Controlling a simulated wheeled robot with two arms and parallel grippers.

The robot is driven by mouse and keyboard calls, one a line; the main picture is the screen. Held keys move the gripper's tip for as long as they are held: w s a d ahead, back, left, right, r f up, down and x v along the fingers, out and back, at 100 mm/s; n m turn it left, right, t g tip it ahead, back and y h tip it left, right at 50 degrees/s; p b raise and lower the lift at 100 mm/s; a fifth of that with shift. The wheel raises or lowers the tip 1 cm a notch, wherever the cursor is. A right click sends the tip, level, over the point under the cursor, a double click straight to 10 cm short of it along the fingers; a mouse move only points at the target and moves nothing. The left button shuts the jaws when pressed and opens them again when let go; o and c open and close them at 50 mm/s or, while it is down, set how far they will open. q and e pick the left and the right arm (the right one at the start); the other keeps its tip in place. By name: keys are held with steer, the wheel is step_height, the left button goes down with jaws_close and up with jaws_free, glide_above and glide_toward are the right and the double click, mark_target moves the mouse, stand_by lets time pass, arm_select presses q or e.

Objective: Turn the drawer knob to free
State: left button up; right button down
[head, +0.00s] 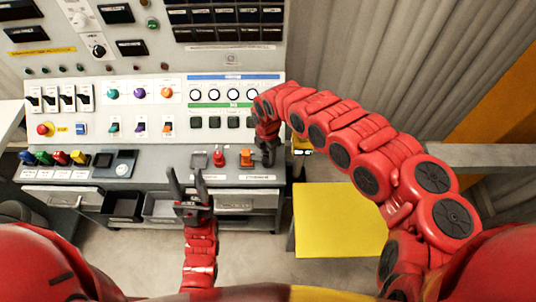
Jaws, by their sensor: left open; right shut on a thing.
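A black rotary knob (98,50) sits on a white plate at the upper left of the panel; its label is too small to read. Grey drawers show under the console, one on the left (62,199) and one on the right (234,203); both look closed. My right gripper (267,155) is at the right end of the console ledge, just right of an orange switch (246,157). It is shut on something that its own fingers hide. My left gripper (188,185) is open and empty, fingers pointing up the picture, in front of the ledge.
A yellow-topped table (340,232) stands at the right. The floor between is clear.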

steer(key=shift+w+n, duration=0.1)
steer(key=shift+n, duration=0.7)
steer(key=shift+r, duration=0.1)
steer(key=shift+c, duration=2.3)
jaws_free()
step_height(320, 180, up, 4)
steer(key=shift+w+d+r+b, duration=0.1)
steer(key=shift+r+b, duration=0.15)
steer(key=shift+b, duration=0.35)
step_height(320, 180, up, 13)
steer(key=p, duration=0.7)
steer(key=shift+s, duration=0.2)
